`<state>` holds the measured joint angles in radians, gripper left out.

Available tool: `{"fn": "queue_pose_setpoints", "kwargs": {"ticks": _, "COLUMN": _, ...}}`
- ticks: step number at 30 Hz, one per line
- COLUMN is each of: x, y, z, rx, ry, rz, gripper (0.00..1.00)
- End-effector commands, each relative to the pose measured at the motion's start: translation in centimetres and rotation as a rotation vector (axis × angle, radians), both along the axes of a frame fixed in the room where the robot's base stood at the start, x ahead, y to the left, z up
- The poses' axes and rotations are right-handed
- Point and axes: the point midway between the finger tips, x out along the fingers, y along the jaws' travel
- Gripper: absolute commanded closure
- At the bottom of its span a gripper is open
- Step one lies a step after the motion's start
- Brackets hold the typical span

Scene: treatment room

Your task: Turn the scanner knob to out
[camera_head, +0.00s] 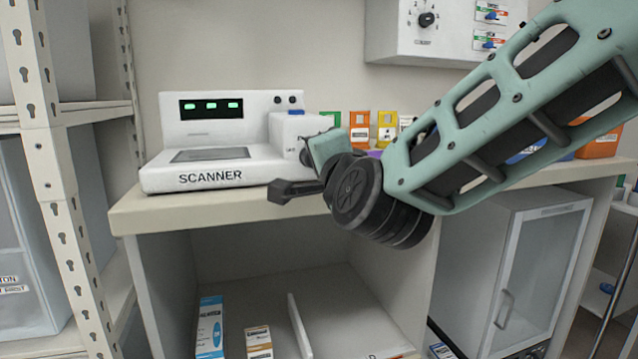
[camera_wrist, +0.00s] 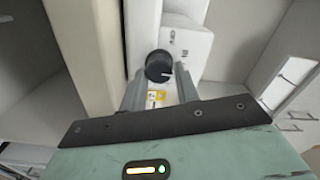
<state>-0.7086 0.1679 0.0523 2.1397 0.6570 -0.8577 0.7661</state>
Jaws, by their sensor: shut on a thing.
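The white scanner (camera_head: 205,178) stands on the counter, with three green lights on its dark display. Its white side housing (camera_head: 287,126) is at the right end. The scanner knob (camera_wrist: 158,65) is round and dark, with a light pointer mark toward the lower right in the wrist view. My gripper (camera_wrist: 159,82) has one finger on each side of the knob and is shut on it. The knob's printed labels are too small to read.
The counter (camera_head: 150,213) carries several coloured boxes (camera_head: 360,128) behind my arm. A wall panel (camera_head: 395,35) with another dial hangs at the upper right. A metal shelf rack (camera_head: 45,150) stands at the left. Boxes sit in the open shelf below.

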Motion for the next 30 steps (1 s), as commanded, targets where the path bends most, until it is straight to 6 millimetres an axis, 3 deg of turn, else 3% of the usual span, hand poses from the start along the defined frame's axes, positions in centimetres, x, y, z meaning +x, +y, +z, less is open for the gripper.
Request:
{"fn": "queue_pose_setpoints", "kwargs": {"ticks": 2, "x": 0.05, "y": -0.07, "z": -0.7, "rx": 0.072, "ry": 0.02, "rz": -0.001, "gripper": 0.92}}
{"fn": "queue_pose_setpoints", "kwargs": {"ticks": 30, "x": 0.0, "y": 0.11, "z": -0.77, "rx": 0.891, "ry": 0.256, "rz": 0.002, "gripper": 0.92}}
